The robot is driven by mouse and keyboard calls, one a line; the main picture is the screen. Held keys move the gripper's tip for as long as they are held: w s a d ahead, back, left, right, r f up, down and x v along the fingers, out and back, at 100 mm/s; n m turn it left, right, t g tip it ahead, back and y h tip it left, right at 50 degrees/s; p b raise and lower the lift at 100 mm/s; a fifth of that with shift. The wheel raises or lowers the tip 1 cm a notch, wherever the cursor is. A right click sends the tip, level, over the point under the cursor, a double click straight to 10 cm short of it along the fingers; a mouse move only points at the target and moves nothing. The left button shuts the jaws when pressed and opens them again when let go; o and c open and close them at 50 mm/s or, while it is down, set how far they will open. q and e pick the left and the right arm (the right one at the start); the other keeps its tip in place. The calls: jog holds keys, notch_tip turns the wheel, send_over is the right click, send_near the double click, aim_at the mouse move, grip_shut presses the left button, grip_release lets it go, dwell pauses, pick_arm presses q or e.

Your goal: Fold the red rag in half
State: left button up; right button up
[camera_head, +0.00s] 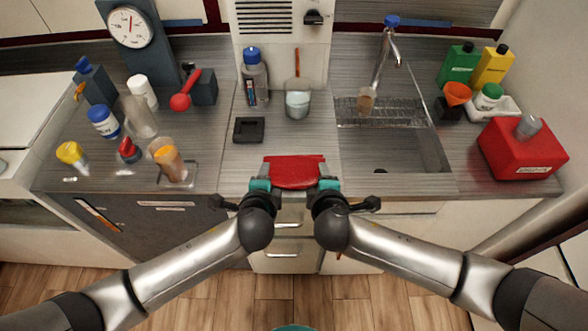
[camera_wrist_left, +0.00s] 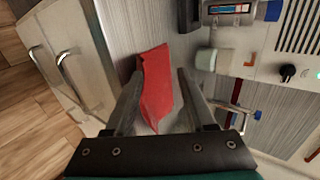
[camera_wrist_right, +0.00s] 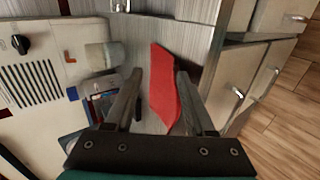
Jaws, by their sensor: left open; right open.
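The red rag (camera_head: 295,171) lies on the counter near its front edge, between my two grippers. It shows as a narrow strip with slightly uneven edges in the left wrist view (camera_wrist_left: 156,84) and in the right wrist view (camera_wrist_right: 167,84). My left gripper (camera_head: 262,184) is open at the rag's left end; its two fingers stand on either side of the cloth in its wrist view. My right gripper (camera_head: 327,184) is open at the right end, its fingers also on both sides of the rag. I cannot tell whether any finger touches the cloth.
Behind the rag stand a small black tray (camera_head: 249,130), a blue-capped bottle (camera_head: 254,80) and a beaker (camera_head: 298,102). The sink (camera_head: 385,150) is to the right, with a red box (camera_head: 522,150) beyond. Several bottles and a clear tray (camera_head: 178,172) stand left. Drawers are below the counter edge.

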pick_arm(q)
jog(key=s+r, duration=0.5)
jog(key=r, duration=0.3)
jog(key=shift+s, duration=0.4)
pick_arm(e)
jog(key=s+r, duration=0.5)
jog(key=r, duration=0.3)
jog(key=shift+s, duration=0.35)
